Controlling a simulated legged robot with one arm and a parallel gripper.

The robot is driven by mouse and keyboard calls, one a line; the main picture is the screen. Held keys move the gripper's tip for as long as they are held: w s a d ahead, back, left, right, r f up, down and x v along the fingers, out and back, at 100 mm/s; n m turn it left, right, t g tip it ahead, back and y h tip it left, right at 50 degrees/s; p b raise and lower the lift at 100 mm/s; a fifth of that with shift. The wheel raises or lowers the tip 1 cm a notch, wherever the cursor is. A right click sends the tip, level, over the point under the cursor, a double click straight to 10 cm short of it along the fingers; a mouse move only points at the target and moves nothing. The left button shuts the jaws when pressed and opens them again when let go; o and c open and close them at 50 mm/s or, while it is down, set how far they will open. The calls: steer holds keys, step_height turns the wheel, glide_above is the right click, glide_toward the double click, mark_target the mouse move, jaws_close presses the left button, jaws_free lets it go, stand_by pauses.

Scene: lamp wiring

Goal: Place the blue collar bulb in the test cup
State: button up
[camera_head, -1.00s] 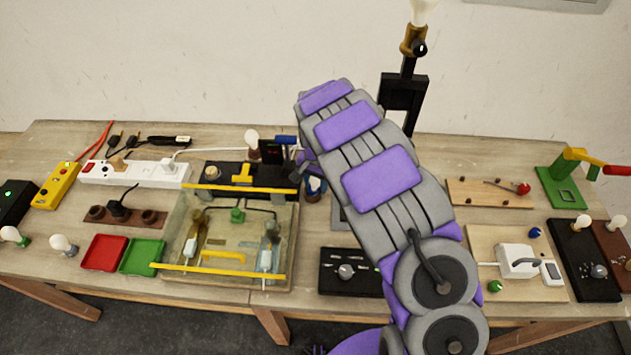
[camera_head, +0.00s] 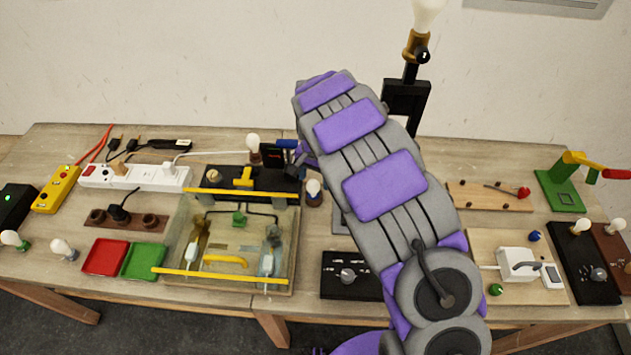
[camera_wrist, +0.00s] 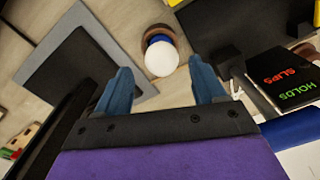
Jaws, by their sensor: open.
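The blue collar bulb (camera_wrist: 161,56) sits upright in a round brown cup (camera_wrist: 157,29) in the wrist view, its white globe facing the camera. Its blue collar shows at the cup's rim. In the head view the same bulb (camera_head: 313,187) stands in a small dark cup (camera_head: 313,200) just left of my arm. My gripper (camera_wrist: 164,80) is open, its two blue fingers spread on either side of the bulb's globe with a gap and nothing between them. In the head view my gripper is mostly hidden behind my arm.
A black panel reading SLIPS and HOLDS (camera_wrist: 285,78) and a blue bar (camera_wrist: 293,128) lie right of the gripper. A grey plate (camera_wrist: 75,72) lies to its left. The clear water tank (camera_head: 180,240) stands left of the cup. A tall lamp stand (camera_head: 406,100) rises behind my arm.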

steer(key=r, duration=0.7)
steer(key=shift+a+p, duration=0.25)
steer(key=shift+p, duration=0.15)
steer(key=shift+d+r, duration=0.4)
steer(key=shift+r, duration=0.2)
steer(key=s+d+r, duration=1.1)
steer(key=s+d, duration=0.1)
steer(key=s, duration=0.3)
steer(key=s+d+n+g, duration=0.1)
steer(key=s+d+n, duration=0.1)
steer(key=s, duration=1)
steer(key=s+d+n, duration=0.1)
steer(key=s+n, duration=0.1)
steer(key=s, duration=1.1)
steer(key=shift+d+n+g, duration=0.35)
steer(key=shift+n+g, duration=0.05)
